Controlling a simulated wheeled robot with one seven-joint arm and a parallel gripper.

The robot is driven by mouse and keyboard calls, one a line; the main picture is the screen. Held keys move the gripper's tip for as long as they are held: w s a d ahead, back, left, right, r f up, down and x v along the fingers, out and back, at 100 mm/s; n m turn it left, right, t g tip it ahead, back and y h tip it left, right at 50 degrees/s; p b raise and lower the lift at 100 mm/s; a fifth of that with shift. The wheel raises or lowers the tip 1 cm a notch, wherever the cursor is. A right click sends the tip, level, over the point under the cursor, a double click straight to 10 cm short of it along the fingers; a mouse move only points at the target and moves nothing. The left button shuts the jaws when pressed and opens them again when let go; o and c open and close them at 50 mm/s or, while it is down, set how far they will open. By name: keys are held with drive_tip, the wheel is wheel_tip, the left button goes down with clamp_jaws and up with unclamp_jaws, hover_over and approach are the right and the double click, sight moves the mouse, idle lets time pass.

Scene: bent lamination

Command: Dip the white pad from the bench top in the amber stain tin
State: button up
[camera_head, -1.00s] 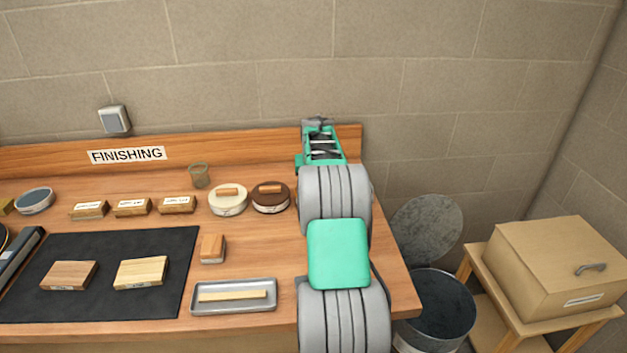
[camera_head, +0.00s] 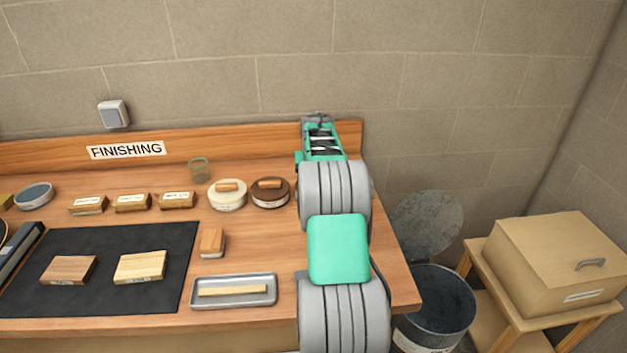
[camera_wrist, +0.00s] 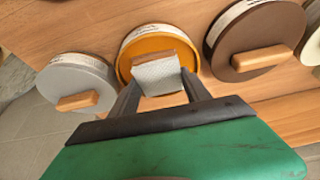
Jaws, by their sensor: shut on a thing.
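My gripper (camera_wrist: 160,85) is shut on the white pad (camera_wrist: 159,73), a small pale textured piece between the two dark fingertips. In the wrist view the pad is over the amber stain tin (camera_wrist: 134,51), a round tin with an orange top and a pale label. A wooden piece shows beside the pad; I cannot tell whether it belongs to the pad or the tin. Whether the pad touches the stain is unclear. In the head view my arm hides the amber tin, the pad and my fingertips at the bench's right end.
A brown tin (camera_wrist: 255,32) and a pale grey tin (camera_wrist: 75,78), both with wooden handles, flank the amber tin. The bench also holds a cream tin (camera_head: 228,199), a wooden block (camera_head: 212,242), a metal tray (camera_head: 235,302) and a black mat (camera_head: 110,290). A bin (camera_head: 440,305) stands right.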

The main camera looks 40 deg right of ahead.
drive_tip(key=shift+r, duration=0.1)
drive_tip(key=shift+r+p, duration=0.95)
drive_tip(key=shift+r, duration=0.5)
drive_tip(key=shift+r+p, duration=1.7)
drive_tip(key=shift+r, duration=0.8)
